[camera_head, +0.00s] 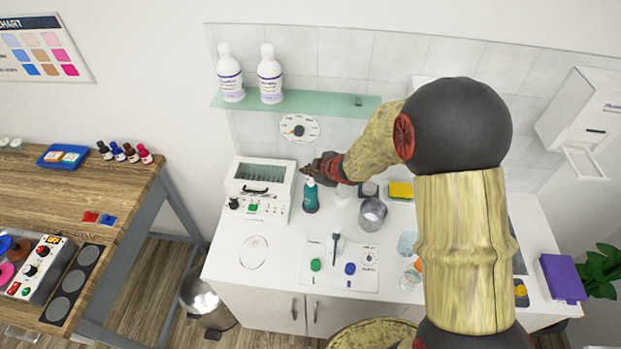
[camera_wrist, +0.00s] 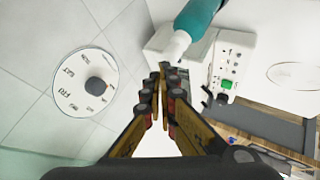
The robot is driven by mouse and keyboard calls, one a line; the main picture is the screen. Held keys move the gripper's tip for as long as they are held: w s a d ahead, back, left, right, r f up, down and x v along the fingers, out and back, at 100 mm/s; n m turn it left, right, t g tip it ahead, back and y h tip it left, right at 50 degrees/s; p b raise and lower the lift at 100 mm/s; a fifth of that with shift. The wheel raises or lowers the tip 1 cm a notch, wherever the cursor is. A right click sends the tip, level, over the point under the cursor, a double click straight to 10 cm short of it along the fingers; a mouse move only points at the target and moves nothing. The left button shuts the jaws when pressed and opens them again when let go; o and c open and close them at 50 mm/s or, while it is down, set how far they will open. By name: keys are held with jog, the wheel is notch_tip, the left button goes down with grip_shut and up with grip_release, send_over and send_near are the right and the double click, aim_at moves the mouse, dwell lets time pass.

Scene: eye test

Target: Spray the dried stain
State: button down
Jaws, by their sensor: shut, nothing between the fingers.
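A teal bottle (camera_head: 310,198) with a light top stands on the white counter, just right of the white machine. It also shows at the top of the wrist view (camera_wrist: 203,12), its pale nozzle end close to the fingertips. My gripper (camera_head: 311,169) is above and slightly behind the bottle in the head view. In the wrist view my gripper (camera_wrist: 163,72) has its fingers together with nothing between them, apart from the bottle as far as I can tell. I cannot make out a dried stain; my arm hides part of the counter's right side.
The white machine (camera_head: 262,190) stands left of the bottle, a metal cup (camera_head: 372,213) to its right. A marked mat (camera_head: 313,277) lies at the front. A wall dial (camera_head: 299,128) and a glass shelf (camera_head: 340,107) with white bottles are behind. A faint circle (camera_head: 253,252) marks clear counter.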

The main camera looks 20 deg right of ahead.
aim_at(309, 177)
jog(key=shift+f+b, duration=0.35)
jog(key=shift+f, duration=0.2)
dwell(0.4)
jog(key=shift+r, duration=0.15)
jog(key=shift+r+p, duration=1)
jog(key=shift+p, duration=0.15)
notch_tip(309, 177, up, 6)
jog(key=p, duration=0.6)
dwell(1.4)
